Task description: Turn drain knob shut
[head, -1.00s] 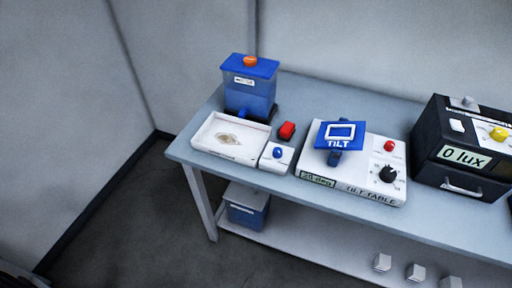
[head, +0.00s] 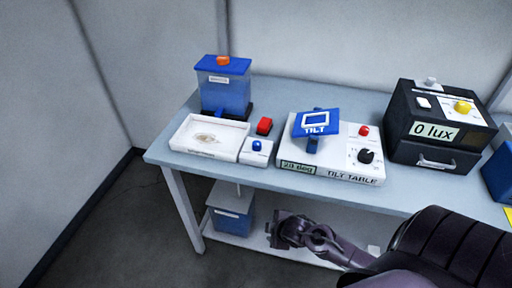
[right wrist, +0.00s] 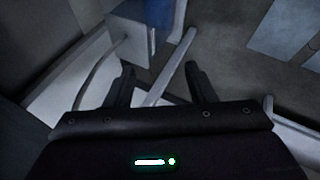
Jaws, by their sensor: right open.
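A blue knob (head: 256,146) sits on a small white box (head: 258,158) at the right end of a shallow white tray (head: 190,150) with a brown stain. A blue tank (head: 226,95) with an orange knob (head: 223,60) on its lid stands behind the tray. No drain label is legible, so I cannot tell which knob is the drain knob. My right gripper (head: 272,235) is in front of and below the table edge, apart from both knobs. In the right wrist view its fingers (right wrist: 160,85) are open with nothing held between them. My left gripper is out of view.
The tilt table (head: 300,163) and black lux box (head: 400,140) stand to the right on the grey table (head: 210,172). A blue bin (head: 230,212) sits on the lower shelf, left of my gripper.

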